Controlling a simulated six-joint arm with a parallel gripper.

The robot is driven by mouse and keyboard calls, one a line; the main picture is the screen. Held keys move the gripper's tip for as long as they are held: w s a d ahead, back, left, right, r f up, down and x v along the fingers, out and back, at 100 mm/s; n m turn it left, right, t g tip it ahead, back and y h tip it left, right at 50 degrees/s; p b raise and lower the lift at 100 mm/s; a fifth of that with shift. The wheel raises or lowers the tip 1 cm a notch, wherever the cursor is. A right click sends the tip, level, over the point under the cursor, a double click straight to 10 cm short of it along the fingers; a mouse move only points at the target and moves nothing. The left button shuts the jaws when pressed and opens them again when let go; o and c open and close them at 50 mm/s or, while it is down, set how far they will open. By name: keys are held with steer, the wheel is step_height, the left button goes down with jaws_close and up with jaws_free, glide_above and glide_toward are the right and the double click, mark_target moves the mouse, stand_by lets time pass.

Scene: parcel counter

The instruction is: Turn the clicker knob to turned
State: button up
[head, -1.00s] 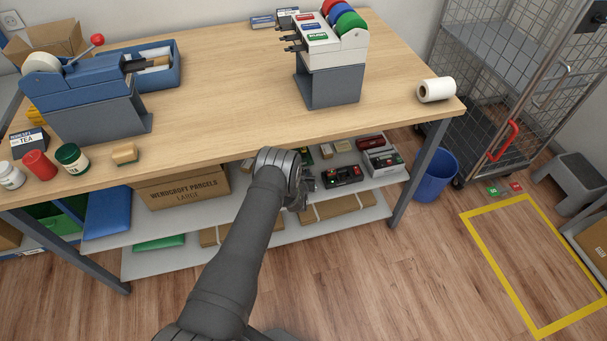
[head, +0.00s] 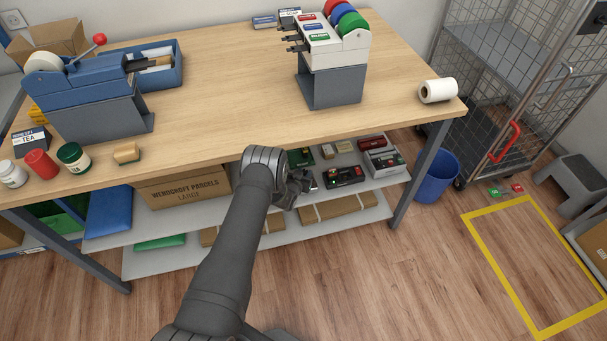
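I cannot pick out the clicker knob for certain. A small black device (head: 344,177) with red and green spots lies on the shelf under the counter, and a grey and black device (head: 383,162) is to its right; no knob is clear on either. My gripper (head: 304,184) is at the counter's front edge, lower than the top and in front of the shelf, left of the black device. It is small, dark and partly hidden by my wrist, so its fingers cannot be read.
The wooden counter (head: 235,85) has a clear middle; its front edge is just above my gripper. The shelf (head: 290,232) holds boxes.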

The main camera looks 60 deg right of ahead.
steer(key=shift+o, duration=1.2)
steer(key=shift+a, duration=0.1)
steer(key=v, duration=1.7)
steer(key=shift+a, duration=0.1)
